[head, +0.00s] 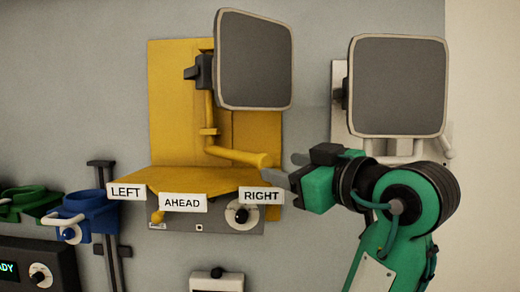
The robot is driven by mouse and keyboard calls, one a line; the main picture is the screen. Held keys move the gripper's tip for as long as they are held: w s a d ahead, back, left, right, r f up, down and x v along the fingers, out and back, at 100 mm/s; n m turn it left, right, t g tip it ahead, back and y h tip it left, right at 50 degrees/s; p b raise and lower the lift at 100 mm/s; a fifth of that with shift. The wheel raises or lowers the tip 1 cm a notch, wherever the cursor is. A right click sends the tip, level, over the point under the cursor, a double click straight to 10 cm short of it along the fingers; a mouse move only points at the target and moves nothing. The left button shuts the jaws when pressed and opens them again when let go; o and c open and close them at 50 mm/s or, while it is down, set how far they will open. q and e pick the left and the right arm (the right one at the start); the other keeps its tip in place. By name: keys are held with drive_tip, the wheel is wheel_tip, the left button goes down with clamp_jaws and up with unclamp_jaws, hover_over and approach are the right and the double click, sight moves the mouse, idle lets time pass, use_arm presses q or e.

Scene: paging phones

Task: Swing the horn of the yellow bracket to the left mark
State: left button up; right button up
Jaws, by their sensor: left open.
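The yellow bracket (172,95) is fixed to the wall, with a grey square horn (253,62) at its upper right. A yellow lever (235,155) runs below the horn and its rounded end lies above the right mark (262,196). The left mark (126,192) is at the left end of the yellow shelf, and the ahead mark (182,203) is between them. My left gripper (284,168) is open, its fingers just right of the lever's end; I cannot tell whether they touch it. My right gripper is not in view.
A second grey horn (398,87) hangs on a white bracket (340,92) to the right, close behind my arm. A blue holder (90,212) and a green holder (28,203) are at the lower left. A dark box (40,262) with a dial stands below them.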

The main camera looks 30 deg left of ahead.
sight(267, 161)
use_arm(q)
drive_tip(key=p+x, duration=0.3)
drive_tip(key=x, duration=0.4)
drive_tip(key=shift+r, duration=0.1)
drive_tip(key=shift+w+a+p, duration=0.2)
drive_tip(key=shift+a+p, duration=0.25)
drive_tip(key=shift+a, duration=0.05)
drive_tip(key=shift+c, duration=0.4)
clamp_jaws()
